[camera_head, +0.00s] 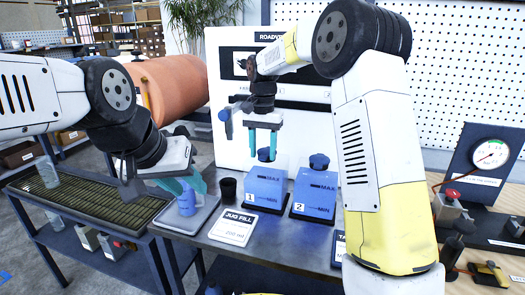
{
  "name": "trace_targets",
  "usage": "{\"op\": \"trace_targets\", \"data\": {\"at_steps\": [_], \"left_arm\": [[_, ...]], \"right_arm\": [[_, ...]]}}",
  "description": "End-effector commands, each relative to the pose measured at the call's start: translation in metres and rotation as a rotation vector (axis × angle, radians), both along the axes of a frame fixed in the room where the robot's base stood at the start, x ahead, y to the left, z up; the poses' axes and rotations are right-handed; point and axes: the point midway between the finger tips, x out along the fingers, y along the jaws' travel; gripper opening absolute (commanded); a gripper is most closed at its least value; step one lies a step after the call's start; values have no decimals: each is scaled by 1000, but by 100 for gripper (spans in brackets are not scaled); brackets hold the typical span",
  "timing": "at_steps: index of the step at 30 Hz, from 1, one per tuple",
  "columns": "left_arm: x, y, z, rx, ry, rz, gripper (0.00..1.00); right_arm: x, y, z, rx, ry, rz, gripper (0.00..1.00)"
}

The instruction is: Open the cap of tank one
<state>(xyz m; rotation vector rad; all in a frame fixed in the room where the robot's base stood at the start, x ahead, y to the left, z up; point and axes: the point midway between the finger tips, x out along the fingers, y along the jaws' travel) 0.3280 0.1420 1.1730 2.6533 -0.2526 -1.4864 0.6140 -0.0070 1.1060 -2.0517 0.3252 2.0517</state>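Tank one (266,187) is a blue block labelled 1 on the dark table, with MAX and MIN marks. Its dark blue cap (265,155) sits on top. My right gripper (263,152) points down over this cap, with its teal fingers spread and their tips close to the cap's sides. Contact cannot be told. My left gripper (185,187) is low at the left, its teal fingers beside a blue jug (187,205) on a grey tray (195,221). The arm partly hides the jug, so the grip on it is unclear.
Tank two (315,195), blue with a cap, stands just right of tank one. A black cup (228,189) and a JUG FILL card (233,227) are near the tray. A white panel (225,130) rises behind. A gauge (490,154) stands far right.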

Motion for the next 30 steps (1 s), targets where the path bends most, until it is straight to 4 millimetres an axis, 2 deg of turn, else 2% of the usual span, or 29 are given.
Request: {"op": "trace_targets", "data": {"at_steps": [1,6,7,30], "left_arm": [[0,0,0,0,0,0,36],[0,0,0,0,0,0,36],[0,0,0,0,0,0,36],[0,0,0,0,0,0,36]], "right_arm": [[0,0,0,0,0,0,38],[0,0,0,0,0,0,4],[0,0,0,0,0,0,0],[0,0,1,1,-1,0,0]]}}
